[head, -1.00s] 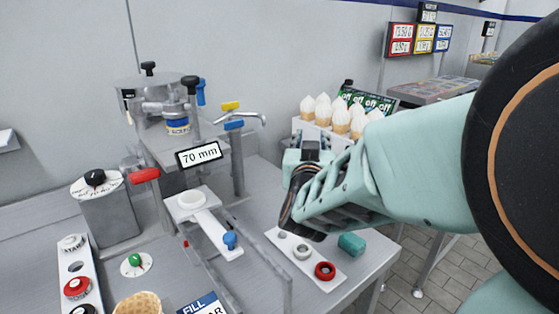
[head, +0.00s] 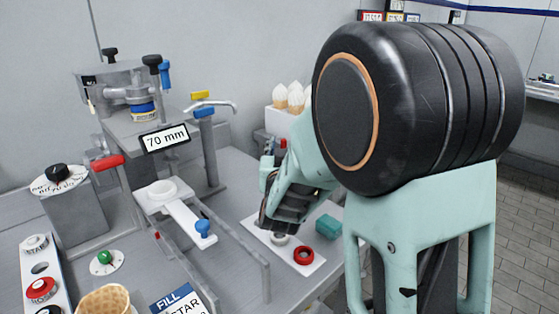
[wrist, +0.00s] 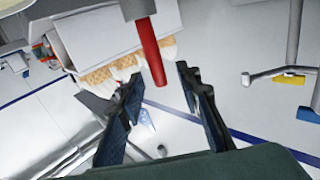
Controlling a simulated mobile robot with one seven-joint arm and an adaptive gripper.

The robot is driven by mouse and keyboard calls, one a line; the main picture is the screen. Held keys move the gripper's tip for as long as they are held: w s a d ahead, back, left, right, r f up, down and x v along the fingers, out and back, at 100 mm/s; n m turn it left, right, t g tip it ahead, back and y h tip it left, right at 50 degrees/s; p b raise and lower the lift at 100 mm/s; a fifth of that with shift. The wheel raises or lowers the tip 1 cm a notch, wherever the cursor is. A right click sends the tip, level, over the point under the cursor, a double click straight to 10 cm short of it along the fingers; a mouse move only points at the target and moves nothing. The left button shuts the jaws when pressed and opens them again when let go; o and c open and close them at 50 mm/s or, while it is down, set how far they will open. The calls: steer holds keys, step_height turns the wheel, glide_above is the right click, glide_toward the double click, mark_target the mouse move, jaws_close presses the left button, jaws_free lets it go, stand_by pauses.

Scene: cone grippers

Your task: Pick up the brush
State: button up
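My gripper (wrist: 160,74) is open in the wrist view, its two dark fingers apart with nothing gripped. A red rod on a grey part (wrist: 148,48) shows between and beyond the fingertips, in an upside-down view; it may be the brush handle, but no bristles show. In the head view my gripper (head: 269,148) points away, up above the far part of the counter, with its fingers small and partly hidden. A small red bit (head: 284,143) shows just right of it. No brush is clearly recognizable there.
The cone box (wrist: 75,35) stands close beyond the gripper. A tap (head: 212,106) and the 70 mm machine (head: 165,139) stand left.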

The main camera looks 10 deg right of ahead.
steer(key=shift+w+d, duration=0.15)
steer(key=shift+w, duration=0.75)
jaws_close()
steer(key=shift+r, duration=0.15)
